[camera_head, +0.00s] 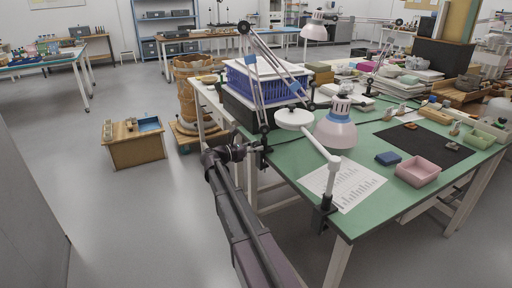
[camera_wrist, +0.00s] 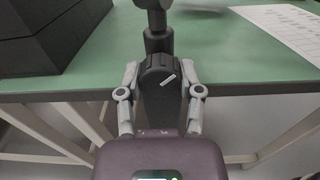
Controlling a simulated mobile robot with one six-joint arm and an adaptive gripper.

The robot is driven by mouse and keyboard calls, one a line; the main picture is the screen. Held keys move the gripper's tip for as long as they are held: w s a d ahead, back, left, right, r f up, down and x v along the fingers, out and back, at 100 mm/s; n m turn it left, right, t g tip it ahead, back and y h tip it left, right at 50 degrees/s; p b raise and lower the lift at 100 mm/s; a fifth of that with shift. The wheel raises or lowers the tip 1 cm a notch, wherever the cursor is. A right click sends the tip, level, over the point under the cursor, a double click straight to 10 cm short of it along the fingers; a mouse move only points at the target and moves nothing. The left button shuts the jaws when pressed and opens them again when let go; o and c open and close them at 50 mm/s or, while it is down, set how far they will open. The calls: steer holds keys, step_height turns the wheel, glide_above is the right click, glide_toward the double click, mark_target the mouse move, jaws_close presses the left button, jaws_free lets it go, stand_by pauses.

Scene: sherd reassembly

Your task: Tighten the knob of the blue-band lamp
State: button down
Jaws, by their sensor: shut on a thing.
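The blue-band lamp has a jointed arm with blue bands (camera_head: 265,88) and a pale pink shade (camera_head: 336,131) over the green table. Its arm rises from a dark clamp at the table's near left edge. My gripper (camera_head: 250,150) is at this clamp. In the wrist view, my gripper (camera_wrist: 160,88) has its two fingers on either side of a dark knob (camera_wrist: 158,72) and is shut on it. The knob has a short white mark on its face, tilted up to the right. A dark post (camera_wrist: 158,40) stands just behind the knob. The finger contact faces are partly hidden.
A white lamp (camera_head: 295,118) on its own arm stands to the right, clamped to the table edge. A blue crate (camera_head: 262,84) sits behind the clamp. A printed sheet (camera_head: 352,183) and a pink tray (camera_head: 417,171) lie on the table.

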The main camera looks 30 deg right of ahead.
steer(key=shift+m, duration=0.3)
steer(key=shift+w+m, duration=0.1)
steer(key=shift+m, duration=2)
steer(key=shift+c, duration=1.3)
jaws_free()
steer(key=shift+d, duration=0.1)
steer(key=a, duration=1.2)
steer(key=shift+s, duration=0.25)
